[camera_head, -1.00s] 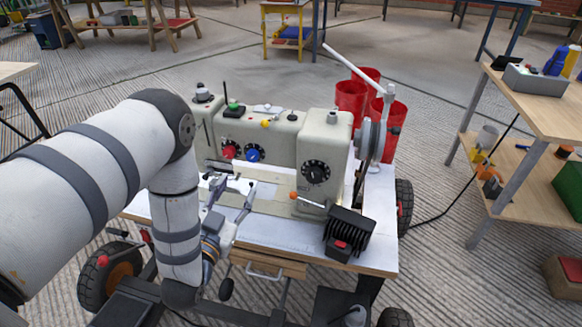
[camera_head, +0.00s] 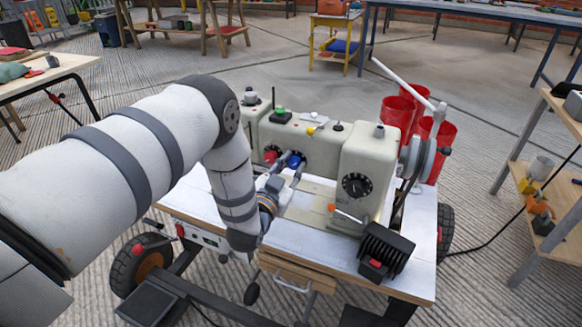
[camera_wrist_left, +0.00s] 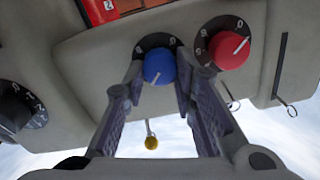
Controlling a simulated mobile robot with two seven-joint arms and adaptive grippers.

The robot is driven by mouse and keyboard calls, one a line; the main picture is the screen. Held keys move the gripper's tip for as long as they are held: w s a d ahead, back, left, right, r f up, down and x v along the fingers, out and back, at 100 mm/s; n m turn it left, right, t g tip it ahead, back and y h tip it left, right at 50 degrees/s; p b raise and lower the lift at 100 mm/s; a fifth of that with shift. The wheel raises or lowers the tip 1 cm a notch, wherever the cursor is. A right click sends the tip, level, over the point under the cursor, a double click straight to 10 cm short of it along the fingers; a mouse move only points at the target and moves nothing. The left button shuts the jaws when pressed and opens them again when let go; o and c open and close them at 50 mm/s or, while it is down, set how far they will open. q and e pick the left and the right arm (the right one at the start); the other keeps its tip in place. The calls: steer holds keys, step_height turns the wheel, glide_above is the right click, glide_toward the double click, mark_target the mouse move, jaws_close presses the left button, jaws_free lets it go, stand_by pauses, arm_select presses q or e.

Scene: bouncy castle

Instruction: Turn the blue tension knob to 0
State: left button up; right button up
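The blue tension knob (camera_wrist_left: 159,67) sits on a black numbered dial on the machine's front. In the wrist view its white pointer line slants toward the lower left, and a 0 shows at the dial's upper right. In the head view the blue knob (camera_head: 295,161) is partly covered by my left gripper (camera_head: 286,166). My left gripper (camera_wrist_left: 160,70) is open, its fingertips on either side of the blue knob; contact is not clear. The cream sewing machine (camera_head: 315,150) stands on a white-topped cart. My right gripper is not in view.
A red knob (camera_wrist_left: 229,49) is close beside the right finger in the wrist view. A black dial (camera_wrist_left: 15,105) is farther left there. A lever with an orange tip (camera_head: 331,207) and a black finned box (camera_head: 386,250) are on the machine's right side.

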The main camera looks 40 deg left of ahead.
arm_select(q)
jaws_close()
